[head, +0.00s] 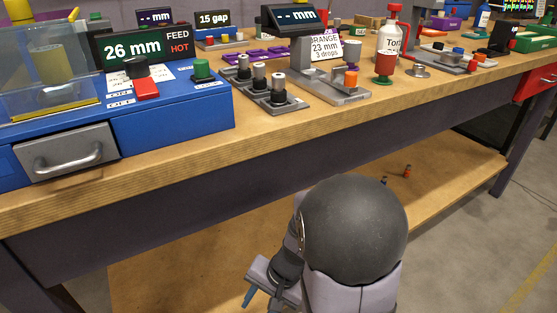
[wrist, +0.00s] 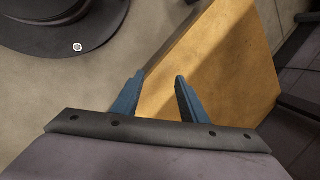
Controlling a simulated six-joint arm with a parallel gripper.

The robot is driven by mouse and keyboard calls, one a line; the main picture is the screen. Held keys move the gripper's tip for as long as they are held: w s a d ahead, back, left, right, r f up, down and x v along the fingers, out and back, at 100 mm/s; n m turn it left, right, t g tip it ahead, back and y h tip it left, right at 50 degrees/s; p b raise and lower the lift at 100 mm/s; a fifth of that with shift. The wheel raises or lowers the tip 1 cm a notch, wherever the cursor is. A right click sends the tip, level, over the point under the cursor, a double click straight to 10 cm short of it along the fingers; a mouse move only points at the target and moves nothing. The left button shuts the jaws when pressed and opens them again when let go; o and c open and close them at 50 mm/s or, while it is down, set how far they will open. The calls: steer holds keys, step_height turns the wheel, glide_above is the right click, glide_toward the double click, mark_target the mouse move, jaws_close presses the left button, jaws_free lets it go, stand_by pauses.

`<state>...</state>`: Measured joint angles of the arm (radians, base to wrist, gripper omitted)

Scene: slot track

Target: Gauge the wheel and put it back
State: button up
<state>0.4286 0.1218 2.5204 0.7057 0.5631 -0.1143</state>
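I cannot pick out the wheel for certain in either view. A small stand (head: 262,98) on the bench holds several grey cylinders on black bases, and I cannot tell whether one is the wheel. Right of it is a grey device with a dark display (head: 297,18) reading "-- mm" and an orange knob (head: 351,79); it looks like a gauge. My gripper (wrist: 159,80) is open and empty, its two blue fingers apart. It hangs low in front of the bench, away from these things; the head view shows it partly hidden behind my arm.
A blue machine (head: 180,105) with a "26 mm" display and a grey drawer (head: 68,152) stands at the left. A white and red bottle (head: 390,45) is right of the gauge. The bench's front edge (head: 300,130) lies above my gripper; the lower shelf (head: 440,190) is mostly clear.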

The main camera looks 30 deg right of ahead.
steer(key=s+d+r+n+g+h+p, duration=0.15)
steer(key=s+d+r+p, duration=0.35)
steer(key=d+r+p, duration=0.6)
steer(key=s+d+r+n+g+h+p, duration=0.15)
steer(key=s+d+r+p, duration=0.6)
steer(key=p, duration=0.75)
steer(key=s+d+r+n+g+h+p, duration=0.1)
steer(key=s+d+r+n+h+p, duration=0.1)
steer(key=d+r+p, duration=0.75)
step_height(320, 180, up, 33)
steer(key=n+t+y+p, duration=0.2)
steer(key=n+p, duration=0.7)
steer(key=p, duration=1.4)
glide_above(280, 75)
steer(key=shift+s+a, duration=0.15)
steer(key=shift+a, duration=0.05)
steer(key=shift+d+f, duration=0.1)
steer(key=shift+f, duration=1.05)
steer(key=shift+f, duration=0.1)
steer(key=shift+f+p, duration=0.7)
steer(key=shift+f, duration=1.8)
